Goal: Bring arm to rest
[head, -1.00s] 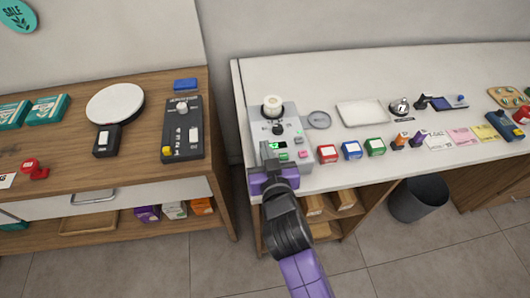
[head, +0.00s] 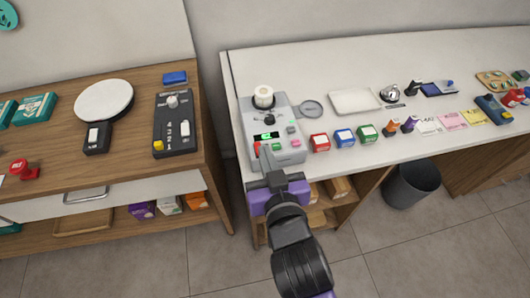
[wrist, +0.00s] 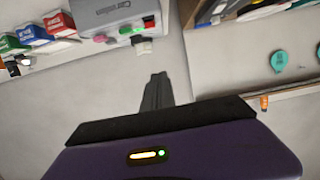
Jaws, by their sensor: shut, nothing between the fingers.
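My gripper (head: 266,165) is at the front edge of the white counter (head: 328,75), just in front of a grey device (head: 262,113) with a lit green display and coloured buttons. Its fingers are together with nothing between them. In the wrist view my gripper (wrist: 157,85) also shows shut fingers, pointing into clear space below the device (wrist: 104,14). In the head view the fingertips overlap the device's lower front. I cannot tell from this view whether they touch it.
Red (head: 320,142), blue (head: 345,138) and green (head: 368,133) boxes stand right of the device. A wooden counter (head: 60,150) with a dark control box (head: 175,135) is at left. A grey bin (head: 412,186) stands on the floor. A gap separates the counters.

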